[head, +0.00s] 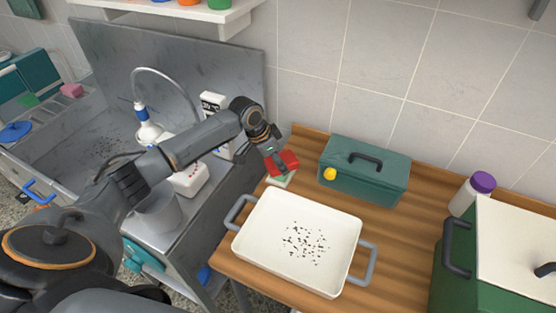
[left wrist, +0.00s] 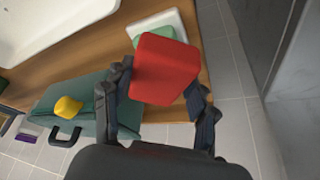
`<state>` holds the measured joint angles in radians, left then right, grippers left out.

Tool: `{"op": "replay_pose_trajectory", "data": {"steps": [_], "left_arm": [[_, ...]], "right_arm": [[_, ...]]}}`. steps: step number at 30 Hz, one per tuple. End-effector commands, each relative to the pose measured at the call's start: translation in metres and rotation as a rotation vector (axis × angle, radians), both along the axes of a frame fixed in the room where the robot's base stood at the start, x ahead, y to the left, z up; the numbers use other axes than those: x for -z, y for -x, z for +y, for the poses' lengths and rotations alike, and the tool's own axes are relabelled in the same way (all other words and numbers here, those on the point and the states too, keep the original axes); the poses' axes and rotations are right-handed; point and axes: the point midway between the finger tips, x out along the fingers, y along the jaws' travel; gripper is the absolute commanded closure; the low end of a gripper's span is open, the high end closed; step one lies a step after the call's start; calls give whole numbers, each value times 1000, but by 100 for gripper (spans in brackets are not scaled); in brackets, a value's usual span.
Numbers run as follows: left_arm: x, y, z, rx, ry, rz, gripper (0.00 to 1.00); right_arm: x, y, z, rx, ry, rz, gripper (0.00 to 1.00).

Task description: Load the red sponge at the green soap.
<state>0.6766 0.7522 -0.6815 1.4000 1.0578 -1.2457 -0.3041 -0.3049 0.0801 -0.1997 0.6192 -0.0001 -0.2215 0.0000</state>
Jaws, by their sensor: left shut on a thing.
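The red sponge (head: 288,160) is a red block held by my left gripper (head: 272,153), above the back left part of the wooden counter. In the left wrist view the red sponge (left wrist: 165,70) sits between the two fingers of my left gripper (left wrist: 158,98). The green soap (left wrist: 148,33) lies on a small white dish (left wrist: 172,20) just past the sponge and is partly hidden by it. In the head view the dish (head: 284,183) shows just under the sponge. I cannot tell whether sponge and soap touch. My right gripper is out of view.
A white tray (head: 259,234) with dark specks stands in front of the dish. A teal box (head: 375,179) with a yellow item (head: 330,174) is to its right. A purple-capped bottle (head: 481,184) and green cooler (head: 485,270) stand farther right. A sink (head: 85,140) is left.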

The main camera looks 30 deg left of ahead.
Motion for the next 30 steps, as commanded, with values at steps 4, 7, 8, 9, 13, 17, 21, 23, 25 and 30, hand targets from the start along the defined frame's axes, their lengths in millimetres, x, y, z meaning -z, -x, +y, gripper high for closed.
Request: {"op": "replay_pose_trajectory", "data": {"steps": [4,7,8,9,13,17,21,23,25,30], "left_arm": [[0,0,0,0,0,0,68],[1,0,0,0,0,0,68],[1,0,0,0,0,0,68],[1,0,0,0,0,0,68],[3,0,0,0,0,0,68],[4,0,0,0,0,0,68],[6,0,0,0,0,0,68],[7,0,0,0,0,0,68],[8,0,0,0,0,0,68],[10,0,0,0,0,0,68]], "right_arm": [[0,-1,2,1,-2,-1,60],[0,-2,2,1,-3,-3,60],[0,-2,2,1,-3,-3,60],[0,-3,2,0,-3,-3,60],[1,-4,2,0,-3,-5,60],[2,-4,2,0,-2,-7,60],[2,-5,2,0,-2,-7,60],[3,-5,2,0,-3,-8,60],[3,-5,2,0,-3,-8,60],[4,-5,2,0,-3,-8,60]]}}
